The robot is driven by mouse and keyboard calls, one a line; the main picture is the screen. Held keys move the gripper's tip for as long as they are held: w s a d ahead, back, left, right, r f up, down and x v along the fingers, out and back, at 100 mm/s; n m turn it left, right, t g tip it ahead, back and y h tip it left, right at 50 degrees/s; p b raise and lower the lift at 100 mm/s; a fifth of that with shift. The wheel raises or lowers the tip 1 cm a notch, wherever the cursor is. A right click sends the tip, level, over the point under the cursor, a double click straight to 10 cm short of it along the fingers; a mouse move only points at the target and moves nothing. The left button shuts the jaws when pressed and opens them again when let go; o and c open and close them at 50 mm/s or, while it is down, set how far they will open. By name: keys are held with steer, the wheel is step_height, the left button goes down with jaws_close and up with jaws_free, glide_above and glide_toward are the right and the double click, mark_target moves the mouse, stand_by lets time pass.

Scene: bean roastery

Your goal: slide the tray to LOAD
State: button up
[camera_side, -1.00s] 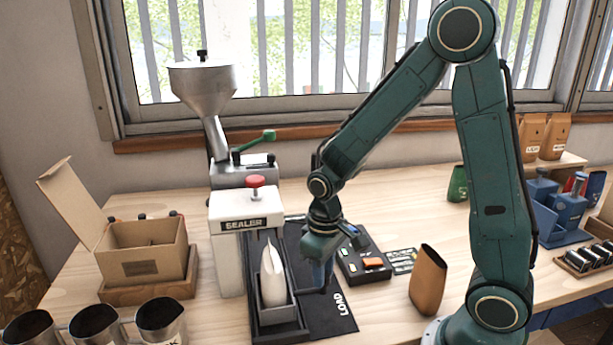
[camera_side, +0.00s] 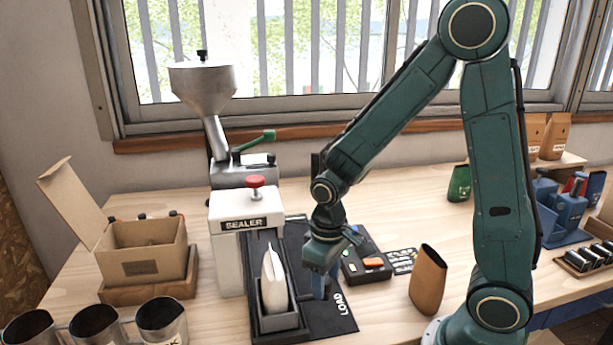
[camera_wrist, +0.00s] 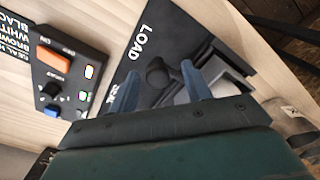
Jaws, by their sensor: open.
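The dark grey tray (camera_side: 278,322) sits on the left part of a black base plate (camera_side: 310,317), in front of the white sealer (camera_side: 243,225). A white pouch (camera_side: 273,282) stands upright in the tray. The white word LOAD (camera_side: 341,303) is printed on the plate's right front part; it also shows in the wrist view (camera_wrist: 142,42). My gripper (camera_side: 319,287) points down just right of the tray. In the wrist view my gripper (camera_wrist: 160,82) is open, with a dark round knob (camera_wrist: 157,71) showing between its fingers. I cannot tell whether the fingers touch it.
A control box (camera_side: 367,262) with an orange switch is close to the right of my gripper. A brown pouch (camera_side: 428,280) stands farther right. Metal pitchers (camera_side: 161,320) and an open carton (camera_side: 146,250) are to the left.

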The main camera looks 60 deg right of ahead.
steer(key=shift+r, duration=0.2)
step_height(320, 180, up, 13)
steer(key=shift+r, duration=0.2)
stand_by(0.5)
stand_by(0.4)
steer(key=s+r+t, duration=0.5)
steer(key=s, duration=0.6)
steer(key=shift+t, duration=0.3)
stand_by(1.6)
